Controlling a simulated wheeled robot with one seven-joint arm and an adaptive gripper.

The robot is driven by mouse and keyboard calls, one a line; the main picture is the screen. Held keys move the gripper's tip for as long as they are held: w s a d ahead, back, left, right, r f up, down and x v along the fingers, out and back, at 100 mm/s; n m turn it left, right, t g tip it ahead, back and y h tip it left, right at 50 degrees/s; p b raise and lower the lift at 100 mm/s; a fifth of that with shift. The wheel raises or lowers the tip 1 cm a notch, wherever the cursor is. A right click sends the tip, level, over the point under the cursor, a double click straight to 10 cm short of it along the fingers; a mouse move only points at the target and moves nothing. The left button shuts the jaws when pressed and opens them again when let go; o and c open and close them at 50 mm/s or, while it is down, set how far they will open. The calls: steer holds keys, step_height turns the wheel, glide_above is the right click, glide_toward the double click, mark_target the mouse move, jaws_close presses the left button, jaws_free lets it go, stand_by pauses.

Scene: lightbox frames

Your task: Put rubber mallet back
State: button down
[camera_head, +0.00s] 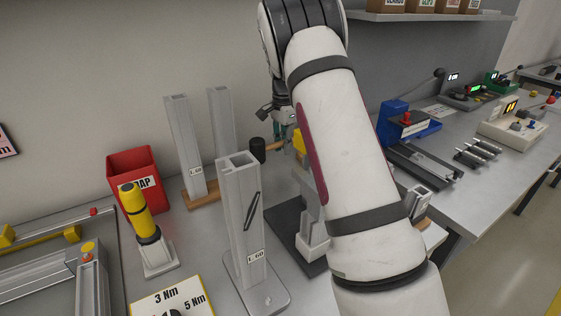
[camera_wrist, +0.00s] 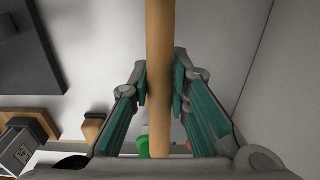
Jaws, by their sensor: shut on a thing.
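The rubber mallet has a black head (camera_head: 258,149) and a tan wooden handle (camera_head: 274,147). In the head view it is raised in front of the back wall, with its head to the left. My gripper (camera_wrist: 160,85) is shut on the handle, which shows in the wrist view (camera_wrist: 159,40) as a tan rod between the teal finger pads. The mallet's head is outside the wrist view. I cannot tell which spot on the bench is the mallet's own place.
A tall metal profile (camera_head: 242,215) stands on a plate in front. Two more profiles (camera_head: 184,145) stand on a wooden base behind, left of the mallet. A red bin (camera_head: 128,164) and a yellow-handled tool (camera_head: 138,212) are left. A dark mat (camera_head: 290,235) lies under my arm.

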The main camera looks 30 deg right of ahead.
mark_target(284, 166)
steer(key=shift+f, duration=2.55)
steer(key=c, duration=1.5)
jaws_free()
steer(key=shift+f, duration=0.15)
step_height(284, 166, up, 12)
steer(key=shift+s+a+r, duration=0.1)
steer(key=shift+a+r, duration=0.05)
